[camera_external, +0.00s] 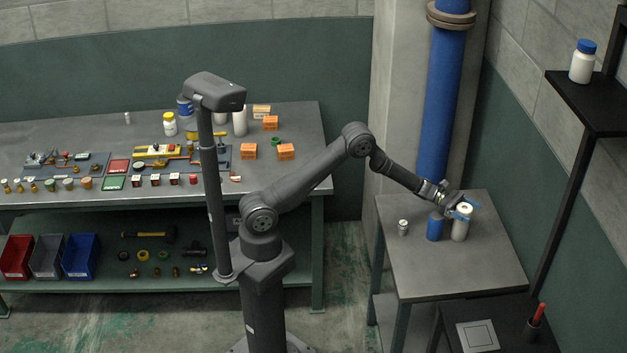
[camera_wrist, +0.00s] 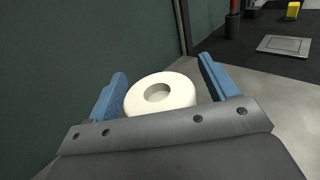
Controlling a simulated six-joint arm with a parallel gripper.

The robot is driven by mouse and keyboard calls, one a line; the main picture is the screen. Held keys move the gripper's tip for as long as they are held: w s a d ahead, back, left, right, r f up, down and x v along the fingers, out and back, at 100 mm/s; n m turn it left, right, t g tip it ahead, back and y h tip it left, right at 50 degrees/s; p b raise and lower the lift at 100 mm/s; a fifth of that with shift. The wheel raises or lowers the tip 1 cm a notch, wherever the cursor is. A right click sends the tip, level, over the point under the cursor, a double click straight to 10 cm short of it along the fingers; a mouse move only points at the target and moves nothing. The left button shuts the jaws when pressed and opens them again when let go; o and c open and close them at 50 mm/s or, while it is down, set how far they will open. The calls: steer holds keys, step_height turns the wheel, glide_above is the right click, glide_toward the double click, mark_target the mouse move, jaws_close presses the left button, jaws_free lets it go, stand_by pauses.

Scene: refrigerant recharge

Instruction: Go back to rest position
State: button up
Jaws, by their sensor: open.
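My gripper (camera_external: 462,209) is at the small grey side table (camera_external: 480,262) on the right, at the top of a white canister (camera_external: 460,229). In the wrist view, the two blue fingers of my gripper (camera_wrist: 165,92) stand apart on either side of the white canister's round top (camera_wrist: 178,92), which has a recess in its middle. A gap shows between the canister and the right finger; the left finger is very close to it, and I cannot tell if they touch. My arm is stretched out to the right from its base.
A blue canister (camera_external: 435,226) stands just left of the white one, and a small silver can (camera_external: 403,228) further left. A blue pipe (camera_external: 440,110) rises behind the table. A black shelf (camera_external: 590,105) is at right. The long workbench (camera_external: 285,185) at left holds many parts.

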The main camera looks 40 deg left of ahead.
steer(key=shift+a+r, duration=0.1)
steer(key=shift+r, duration=1.65)
